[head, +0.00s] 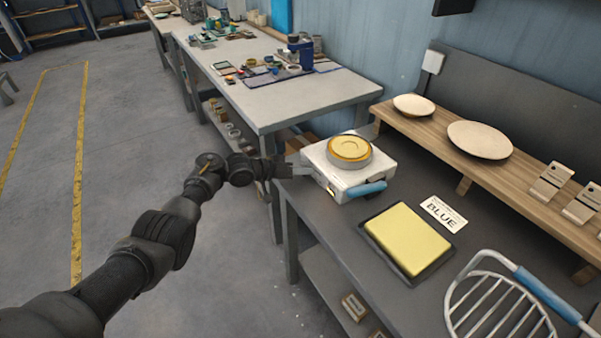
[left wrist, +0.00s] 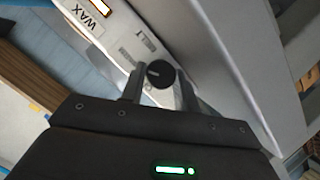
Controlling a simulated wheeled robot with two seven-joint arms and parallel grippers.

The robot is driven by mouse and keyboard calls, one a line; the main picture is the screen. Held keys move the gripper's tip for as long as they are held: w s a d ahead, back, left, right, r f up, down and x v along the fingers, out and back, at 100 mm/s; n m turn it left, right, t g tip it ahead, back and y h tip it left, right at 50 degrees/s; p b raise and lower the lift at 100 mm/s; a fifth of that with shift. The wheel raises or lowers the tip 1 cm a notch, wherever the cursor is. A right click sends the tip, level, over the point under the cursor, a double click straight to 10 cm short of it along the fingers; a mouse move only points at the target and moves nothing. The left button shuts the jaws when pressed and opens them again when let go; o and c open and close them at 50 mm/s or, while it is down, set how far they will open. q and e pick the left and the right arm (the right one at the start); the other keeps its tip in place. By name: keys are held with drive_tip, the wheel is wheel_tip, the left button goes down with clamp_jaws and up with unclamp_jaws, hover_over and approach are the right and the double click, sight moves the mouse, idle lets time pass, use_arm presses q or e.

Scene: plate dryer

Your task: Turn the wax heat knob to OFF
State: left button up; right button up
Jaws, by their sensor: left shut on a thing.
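The wax heater is a white box (head: 355,182) with a round pot of yellow wax (head: 349,149) on top. It stands at the far left end of the dark bench. In the left wrist view its front panel (left wrist: 128,40) reads "WAX". The round black heat knob (left wrist: 160,74) with a pale pointer mark is on this panel; the head view hides it. My left gripper (head: 293,168) reaches the heater's left side. In the left wrist view its fingers (left wrist: 161,86) lie on either side of the knob, shut on it. My right gripper is not in view.
A blue handle (head: 366,188) sticks out at the heater's front. A yellow pad in a dark tray (head: 408,238), a BLUE card (head: 443,213) and a wire rack (head: 500,305) lie to the right. A wooden shelf (head: 520,185) holds plates behind. A grey table (head: 270,100) stands beyond.

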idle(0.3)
use_arm(q)
drive_tip(key=o, duration=1)
